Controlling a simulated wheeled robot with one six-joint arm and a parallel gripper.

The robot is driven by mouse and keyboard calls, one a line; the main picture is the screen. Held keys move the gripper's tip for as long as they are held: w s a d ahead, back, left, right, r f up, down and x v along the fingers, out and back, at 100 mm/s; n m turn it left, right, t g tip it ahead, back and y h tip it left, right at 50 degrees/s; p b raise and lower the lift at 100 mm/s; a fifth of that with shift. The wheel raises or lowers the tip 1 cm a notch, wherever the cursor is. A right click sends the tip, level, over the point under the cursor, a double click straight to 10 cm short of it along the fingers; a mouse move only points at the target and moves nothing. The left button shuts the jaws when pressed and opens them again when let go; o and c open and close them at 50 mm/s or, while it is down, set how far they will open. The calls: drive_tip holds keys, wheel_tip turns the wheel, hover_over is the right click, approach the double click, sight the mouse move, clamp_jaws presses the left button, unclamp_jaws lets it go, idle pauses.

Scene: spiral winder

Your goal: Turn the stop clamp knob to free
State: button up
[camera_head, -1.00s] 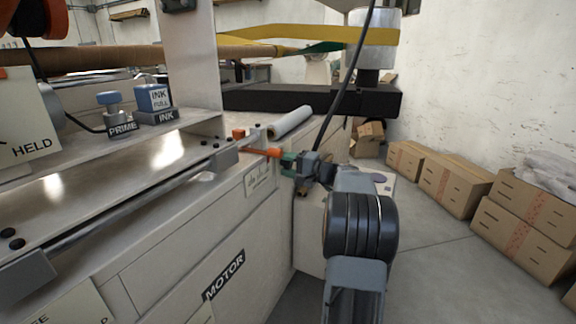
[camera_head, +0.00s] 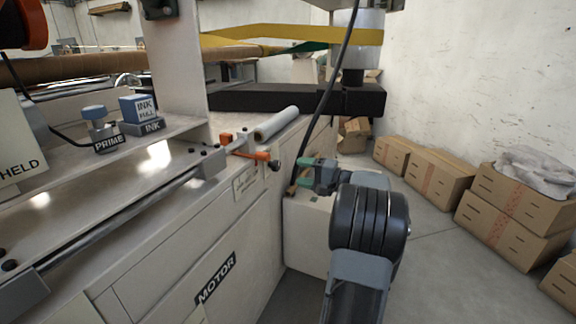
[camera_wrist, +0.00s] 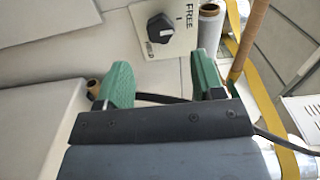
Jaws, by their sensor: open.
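The stop clamp knob is probably the dark round knob (camera_wrist: 160,27) in the wrist view, on a pale plate (camera_wrist: 180,42) marked FREE. I cannot clearly read its pointer setting. The knob lies beyond my gripper (camera_wrist: 158,75), whose two green fingers are apart with nothing between them. In the head view my gripper (camera_head: 304,171) is to the right of the machine's side, apart from an orange lever (camera_head: 252,154) with a dark end. I cannot pick out the knob for sure in the head view.
The machine's cabinet (camera_head: 190,265) fills the left, with a HELD plate (camera_head: 20,150) on it. A pale roll (camera_head: 276,123) lies at its corner. A black cable hangs near my gripper. Several cardboard boxes (camera_head: 440,177) stand along the right wall, with bare floor before them.

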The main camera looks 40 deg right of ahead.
drive_tip(key=shift+p+v, duration=0.4)
drive_tip(key=shift+v, duration=1.75)
